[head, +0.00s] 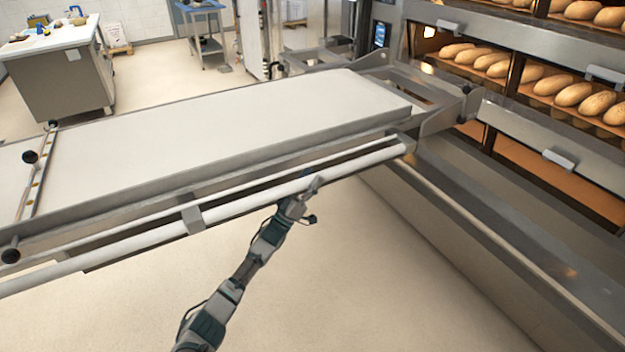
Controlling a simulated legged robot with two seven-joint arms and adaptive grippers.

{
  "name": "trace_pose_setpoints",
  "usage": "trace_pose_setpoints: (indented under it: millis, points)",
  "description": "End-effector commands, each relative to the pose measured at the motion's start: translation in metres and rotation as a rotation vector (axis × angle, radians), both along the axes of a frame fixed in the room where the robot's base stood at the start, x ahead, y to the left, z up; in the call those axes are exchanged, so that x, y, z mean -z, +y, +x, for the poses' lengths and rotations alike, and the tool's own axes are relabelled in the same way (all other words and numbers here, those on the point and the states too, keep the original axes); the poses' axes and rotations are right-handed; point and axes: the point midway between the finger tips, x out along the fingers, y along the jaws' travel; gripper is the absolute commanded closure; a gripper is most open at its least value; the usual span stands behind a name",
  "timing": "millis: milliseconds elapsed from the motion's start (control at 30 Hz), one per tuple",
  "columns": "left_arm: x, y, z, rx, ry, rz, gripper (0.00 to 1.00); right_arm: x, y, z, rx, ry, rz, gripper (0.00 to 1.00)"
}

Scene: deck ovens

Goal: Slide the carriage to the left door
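The carriage (230,118) is a long loader with a pale flat belt in a grey metal frame, reaching from the left edge to the oven front. A white round bar (255,198) runs along its near side. My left gripper (312,198) is at this bar, towards its right end. It looks very close to the bar, but I cannot tell if it touches. The fingers are small and I cannot tell if they are open or shut. The left door is not clearly identifiable; an oven door with a handle (560,158) shows at right. My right gripper is out of view.
The deck oven (500,100) with lit decks of loaves fills the right side. A metal rail (480,222) runs along its lower front. A work table (60,80) and a blue trolley (203,30) stand behind. The floor (330,290) in front of the carriage is clear.

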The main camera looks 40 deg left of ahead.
Motion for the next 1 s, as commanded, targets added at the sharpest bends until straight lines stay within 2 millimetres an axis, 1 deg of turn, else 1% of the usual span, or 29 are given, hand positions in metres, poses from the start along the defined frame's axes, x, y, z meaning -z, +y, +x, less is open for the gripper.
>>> trace_pose_setpoints:
  millis: [400, 533, 667, 900, 1000]
  points:
    - [0.001, -0.005, 0.0, 0.003, 0.002, 0.005, 0.4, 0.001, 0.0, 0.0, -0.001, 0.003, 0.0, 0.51]
    - [0.007, -0.002, -0.005, 0.004, 0.003, 0.002, 0.4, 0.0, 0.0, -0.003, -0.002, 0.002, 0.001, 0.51]
    - [0.024, 0.0, -0.019, 0.004, 0.007, 0.002, 0.4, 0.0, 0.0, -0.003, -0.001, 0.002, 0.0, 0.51]
    - [0.062, 0.005, -0.058, 0.003, 0.007, 0.003, 0.4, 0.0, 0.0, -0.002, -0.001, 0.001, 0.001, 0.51]
    - [0.073, 0.006, -0.07, 0.002, 0.006, 0.004, 0.4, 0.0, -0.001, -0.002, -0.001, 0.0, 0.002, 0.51]
